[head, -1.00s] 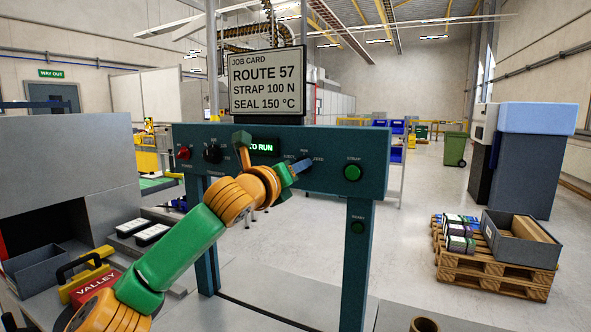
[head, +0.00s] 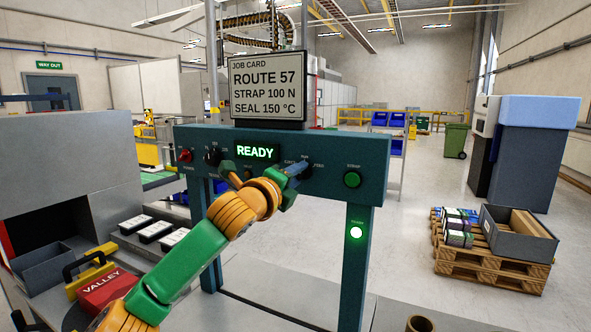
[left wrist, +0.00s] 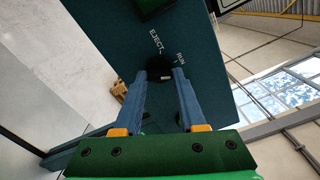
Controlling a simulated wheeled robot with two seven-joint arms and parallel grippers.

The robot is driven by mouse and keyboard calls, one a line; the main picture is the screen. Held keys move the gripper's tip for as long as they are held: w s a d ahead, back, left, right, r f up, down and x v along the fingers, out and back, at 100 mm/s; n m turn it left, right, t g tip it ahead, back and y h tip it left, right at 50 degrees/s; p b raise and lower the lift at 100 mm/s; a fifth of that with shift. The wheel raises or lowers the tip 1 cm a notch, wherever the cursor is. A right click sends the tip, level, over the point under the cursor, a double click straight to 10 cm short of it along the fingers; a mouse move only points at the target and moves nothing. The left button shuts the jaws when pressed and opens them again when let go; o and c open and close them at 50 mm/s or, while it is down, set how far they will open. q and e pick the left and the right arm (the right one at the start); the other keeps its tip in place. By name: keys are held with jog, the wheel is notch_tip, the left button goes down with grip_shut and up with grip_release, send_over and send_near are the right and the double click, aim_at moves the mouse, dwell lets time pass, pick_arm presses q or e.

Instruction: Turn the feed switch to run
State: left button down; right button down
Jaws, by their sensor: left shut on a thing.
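The feed switch is a dark round knob, seen in the left wrist view (left wrist: 157,67) beside the labels EJECT and RUN. My left gripper (head: 299,169) is at the right part of the teal control panel (head: 335,190), with its blue fingers shut on the knob. In the left wrist view the fingertips (left wrist: 160,76) lie on either side of the knob. The gripper hides much of the knob in the head view, and I cannot tell which label its pointer faces. The display (head: 255,151) reads READY. My right gripper is not in view.
A red knob (head: 185,155), a black selector (head: 211,156) and a green STRAP button (head: 352,180) are also on the panel. A white lamp (head: 356,232) is lit on the right post. The job card (head: 267,85) stands above. A red VALLEY box (head: 102,290) is lower left.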

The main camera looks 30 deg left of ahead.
pick_arm(q)
jog(key=shift+n+p, duration=0.7)
jog(key=shift+n, duration=1.5)
jog(key=shift+r, duration=0.1)
jog(key=c, duration=0.6)
grip_release()
jog(key=shift+o, duration=0.6)
jog(key=shift+w, duration=0.15)
jog(key=s+b, duration=0.3)
jog(key=s, duration=0.4)
jog(key=shift+s+d, duration=0.15)
jog(key=shift+d, duration=0.1)
